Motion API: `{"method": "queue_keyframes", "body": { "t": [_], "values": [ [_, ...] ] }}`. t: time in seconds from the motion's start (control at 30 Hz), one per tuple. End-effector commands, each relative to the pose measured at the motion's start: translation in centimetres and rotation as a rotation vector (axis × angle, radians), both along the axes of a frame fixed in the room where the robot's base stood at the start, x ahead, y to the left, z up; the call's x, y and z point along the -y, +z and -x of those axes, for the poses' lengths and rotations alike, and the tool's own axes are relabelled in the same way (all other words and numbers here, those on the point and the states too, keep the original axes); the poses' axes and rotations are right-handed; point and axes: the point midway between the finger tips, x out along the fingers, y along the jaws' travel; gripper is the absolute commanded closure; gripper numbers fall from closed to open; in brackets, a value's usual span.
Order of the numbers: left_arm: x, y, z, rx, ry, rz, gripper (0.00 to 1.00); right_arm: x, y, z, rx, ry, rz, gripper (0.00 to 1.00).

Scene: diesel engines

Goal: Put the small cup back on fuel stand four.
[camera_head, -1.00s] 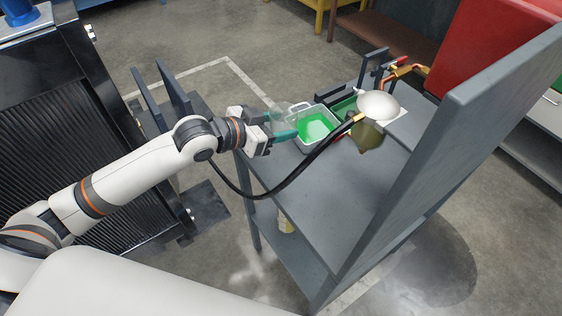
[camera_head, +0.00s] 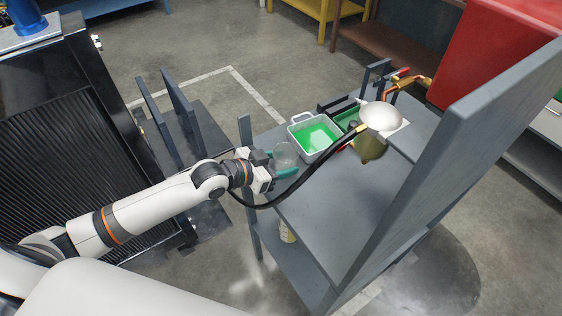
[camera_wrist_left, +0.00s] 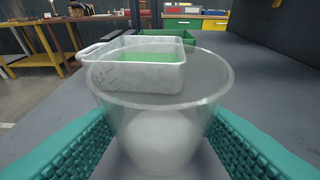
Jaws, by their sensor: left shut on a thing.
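A small clear cup (camera_head: 285,153), empty-looking and upright, is between the teal fingers of my left gripper (camera_head: 284,164). The gripper is shut on it. The cup (camera_wrist_left: 158,128) also fills the middle of the left wrist view, with a teal finger on each side. It is at the left edge of the grey fuel stand (camera_head: 325,200), beside a white tub (camera_head: 300,131) of green liquid. I cannot tell whether the cup's base touches the stand top. No number on the stand is readable. My right gripper is not in view.
A green tray (camera_head: 347,119) lies behind the tub. The stand's tall grey panel (camera_head: 440,170) rises at right. The front of the stand top is clear.

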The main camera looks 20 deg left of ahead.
Motion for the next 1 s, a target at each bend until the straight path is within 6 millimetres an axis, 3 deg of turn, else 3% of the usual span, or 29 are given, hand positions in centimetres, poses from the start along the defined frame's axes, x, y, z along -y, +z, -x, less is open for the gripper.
{"method": "queue_keyframes", "body": {
  "t": [0.03, 0.07, 0.2, 0.57, 1.0],
  "values": [
    [0.0, -0.2, 0.0, 0.0, 0.0, 0.0, 0.69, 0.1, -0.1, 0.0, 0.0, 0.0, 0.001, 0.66],
    [0.0, -0.2, 0.0, -0.001, 0.0, -0.001, 0.46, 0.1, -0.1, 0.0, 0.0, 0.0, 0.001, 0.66],
    [0.0, -0.2, 0.0, -0.001, 0.0, -0.001, 0.26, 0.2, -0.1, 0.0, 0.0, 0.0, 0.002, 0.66],
    [-0.3, 0.1, 0.3, -0.001, 0.001, -0.002, 0.26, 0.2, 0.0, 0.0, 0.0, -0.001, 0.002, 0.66],
    [-5.2, 3.3, 6.7, -0.004, -0.002, -0.006, 0.26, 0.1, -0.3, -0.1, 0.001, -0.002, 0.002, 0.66]
  ]
}}
